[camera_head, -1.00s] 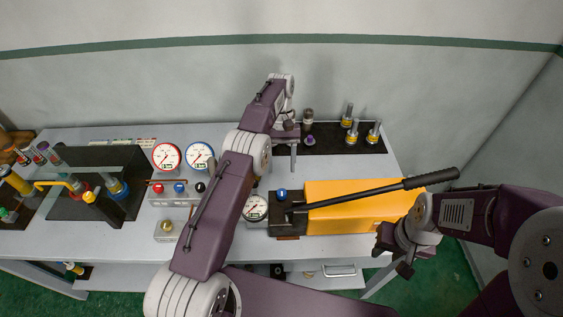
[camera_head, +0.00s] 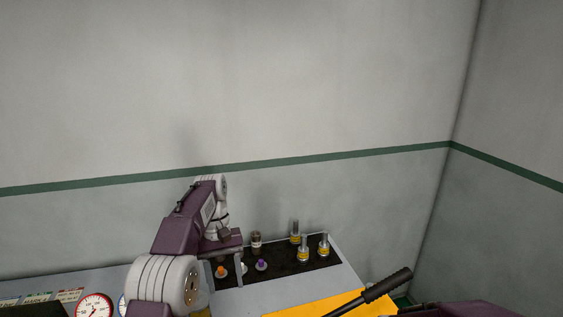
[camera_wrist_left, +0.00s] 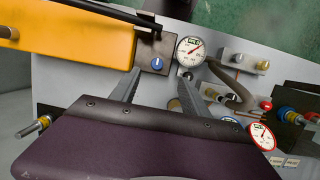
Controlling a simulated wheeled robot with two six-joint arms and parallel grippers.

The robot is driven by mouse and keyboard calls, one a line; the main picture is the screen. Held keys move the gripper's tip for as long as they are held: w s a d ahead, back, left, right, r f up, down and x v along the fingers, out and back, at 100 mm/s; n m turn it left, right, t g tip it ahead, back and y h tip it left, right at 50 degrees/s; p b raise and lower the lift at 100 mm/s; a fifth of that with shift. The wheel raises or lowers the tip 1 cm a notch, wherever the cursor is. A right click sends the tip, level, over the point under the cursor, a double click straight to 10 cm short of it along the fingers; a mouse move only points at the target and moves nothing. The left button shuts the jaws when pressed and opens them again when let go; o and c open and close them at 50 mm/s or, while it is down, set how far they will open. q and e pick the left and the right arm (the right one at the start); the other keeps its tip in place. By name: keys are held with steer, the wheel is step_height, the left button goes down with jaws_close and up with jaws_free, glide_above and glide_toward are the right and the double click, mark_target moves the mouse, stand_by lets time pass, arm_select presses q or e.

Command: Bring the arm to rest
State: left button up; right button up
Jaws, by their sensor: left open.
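My left arm reaches up from the bottom of the head view. Its gripper (camera_head: 238,280) points down at the left part of a black mat (camera_head: 284,274) at the back of the bench. In the left wrist view the two fingers (camera_wrist_left: 155,82) stand apart with nothing between them. A gauge (camera_wrist_left: 190,50) and a box with a blue knob (camera_wrist_left: 157,62) lie beyond the fingertips. My right gripper is out of view; only a dark part of what looks like my right arm shows at the bottom right of the head view.
Several metal fittings with yellow bands (camera_head: 303,250) stand on the black mat. A yellow-orange pump body (camera_head: 310,303) with a black lever (camera_head: 388,285) is at the bottom edge. A gauge (camera_head: 95,305) is at lower left. The wall above the bench is bare.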

arm_select(q)
steer(key=s+a+f+m+t+b, duration=0.1)
steer(key=s+f+t, duration=0.1)
steer(key=s+f, duration=0.5)
steer(key=s+a+f+m+t+y, duration=0.1)
steer(key=s+f, duration=0.5)
steer(key=s, duration=0.7)
steer(key=shift+a+f+m+t+b, duration=0.35)
steer(key=shift+a+m+t+b, duration=0.05)
steer(key=shift+a+m+t, duration=0.1)
